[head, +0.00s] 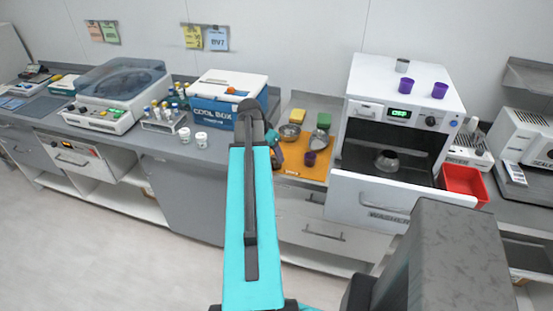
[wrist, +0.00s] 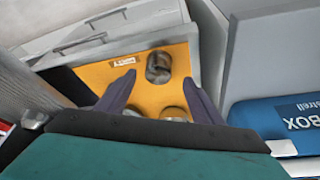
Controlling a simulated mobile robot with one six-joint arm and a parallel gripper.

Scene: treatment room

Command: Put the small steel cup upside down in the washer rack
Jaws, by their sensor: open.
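A small grey steel cup (head: 402,65) stands on top of the white washer (head: 352,91), near its back edge. The washer's front is open, with its door (head: 375,207) folded down. A steel bowl-like vessel (head: 387,160) sits in the opening; the rack itself is hard to make out. My gripper is mostly hidden behind my arm in the head view, close to the orange mat. In the wrist view my gripper (wrist: 160,92) is open, its fingers apart above the mat (wrist: 183,60). A metallic vessel (wrist: 158,67) lies below, between the fingers; nothing is held.
Two purple cups (head: 440,90) stand on the washer. A blue cool box (head: 223,100) is left of the mat; a red tray (head: 463,181) is right of the washer.

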